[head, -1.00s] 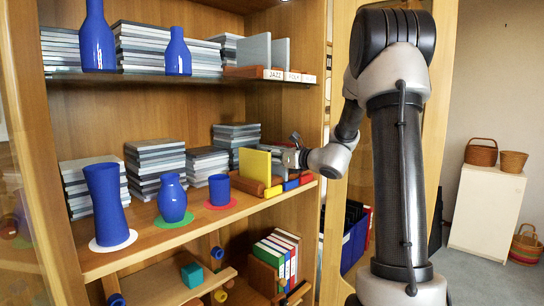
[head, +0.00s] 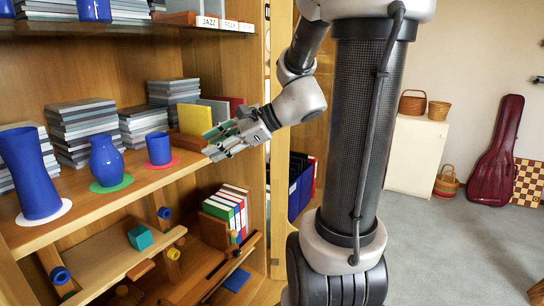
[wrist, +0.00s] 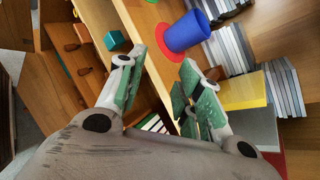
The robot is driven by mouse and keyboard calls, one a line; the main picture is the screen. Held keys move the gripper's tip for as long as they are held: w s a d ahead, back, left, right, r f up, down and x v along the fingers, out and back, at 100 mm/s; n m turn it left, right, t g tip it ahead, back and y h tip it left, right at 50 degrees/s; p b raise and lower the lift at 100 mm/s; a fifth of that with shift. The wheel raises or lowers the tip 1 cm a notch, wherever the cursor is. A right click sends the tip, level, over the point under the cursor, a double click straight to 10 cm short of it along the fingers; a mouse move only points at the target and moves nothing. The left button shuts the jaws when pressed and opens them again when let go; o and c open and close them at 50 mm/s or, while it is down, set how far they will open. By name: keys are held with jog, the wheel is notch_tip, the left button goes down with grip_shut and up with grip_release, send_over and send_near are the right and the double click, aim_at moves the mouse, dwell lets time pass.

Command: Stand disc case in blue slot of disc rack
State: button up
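On the middle shelf, a yellow case (head: 194,119), a grey case (head: 215,108) and a red case (head: 235,103) stand upright in a row at the right end. The wrist view shows the yellow case (wrist: 243,92), the grey case (wrist: 256,125) and the red case (wrist: 271,160) beside my right finger. My gripper (head: 212,145) is in front of the row, apart from it. In the wrist view my gripper (wrist: 162,58) has its fingers spread with nothing between them. The rack's coloured slot fronts are hidden behind my gripper, so I cannot tell which slot holds the grey case.
A blue cup (head: 159,148) on a red mat, a blue vase (head: 105,160) on a green mat and a tall blue vase (head: 30,175) stand left along the shelf edge. Disc stacks (head: 75,130) lie behind. Binders (head: 232,205) and a teal cube (head: 140,238) are below.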

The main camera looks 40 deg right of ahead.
jog(key=s+a+f+n+g+h, duration=0.1)
jog(key=s+a+f+n+g, duration=0.15)
jog(key=s+n, duration=0.45)
jog(key=s+d+n+g+h, duration=0.1)
jog(key=s+d+n+h, duration=0.7)
jog(key=n, duration=0.5)
jog(key=shift+s+d+g, duration=0.35)
jog(key=shift+s+d, duration=0.45)
jog(key=shift+s, duration=0.45)
